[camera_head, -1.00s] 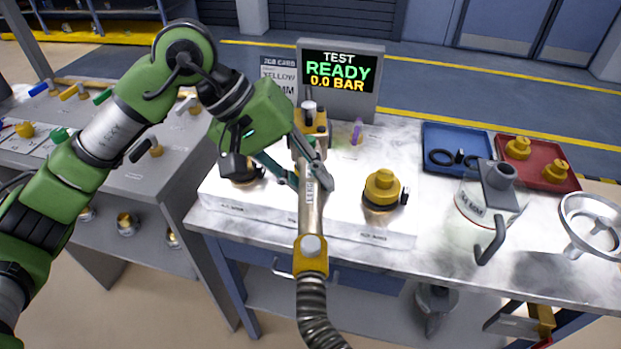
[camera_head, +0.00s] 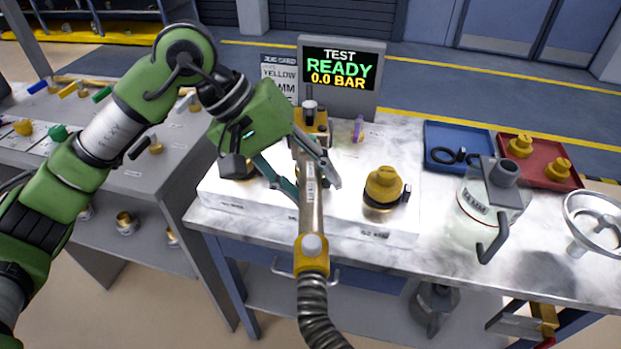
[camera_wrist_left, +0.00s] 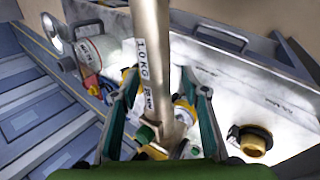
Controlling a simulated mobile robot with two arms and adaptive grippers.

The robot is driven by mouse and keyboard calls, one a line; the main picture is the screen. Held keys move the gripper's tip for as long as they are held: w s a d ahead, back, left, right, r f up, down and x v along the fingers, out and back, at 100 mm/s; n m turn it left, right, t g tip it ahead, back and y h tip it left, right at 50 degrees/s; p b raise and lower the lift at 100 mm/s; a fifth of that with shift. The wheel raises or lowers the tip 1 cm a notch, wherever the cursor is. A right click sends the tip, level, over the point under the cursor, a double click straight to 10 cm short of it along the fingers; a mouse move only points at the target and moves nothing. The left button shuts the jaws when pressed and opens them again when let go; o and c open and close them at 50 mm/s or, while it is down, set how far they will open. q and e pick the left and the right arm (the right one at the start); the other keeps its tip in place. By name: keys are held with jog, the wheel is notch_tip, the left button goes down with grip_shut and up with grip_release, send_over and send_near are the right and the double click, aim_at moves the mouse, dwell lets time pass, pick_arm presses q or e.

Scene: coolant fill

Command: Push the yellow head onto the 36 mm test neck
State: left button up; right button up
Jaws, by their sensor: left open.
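A metal filling tube (camera_head: 311,215) labelled in KG stands nearly upright, with a yellow collar (camera_head: 311,262) at its hose end and a yellow head (camera_head: 312,122) at its far end. My left gripper (camera_head: 313,187) is open, its teal and grey fingers on either side of the tube. The wrist view shows the tube (camera_wrist_left: 153,50) between the fingers. A yellow-topped neck (camera_head: 383,186) stands on the white block (camera_head: 365,230) right of the tube. Another neck (camera_head: 236,166) is partly behind my gripper. Which neck is 36 mm is unreadable, and the head's seating is hidden.
A screen (camera_head: 338,75) reads READY, 0.0 BAR behind the block. A blue tray (camera_head: 440,130), a red tray (camera_head: 560,180), a clear jug (camera_head: 485,215) and a metal funnel (camera_head: 590,220) fill the right side. A grey side table (camera_head: 150,200) stands left.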

pick_arm(q)
jog(key=v, duration=0.7)
jog(key=shift+w+a+r, duration=0.1)
jog(key=shift+a+r, duration=0.05)
jog(key=shift+r, duration=0.05)
jog(key=shift+a+r, duration=0.15)
jog(key=shift+r, duration=0.1)
pick_arm(e)
jog(key=shift+d, duration=0.2)
jog(key=shift+a, duration=0.25)
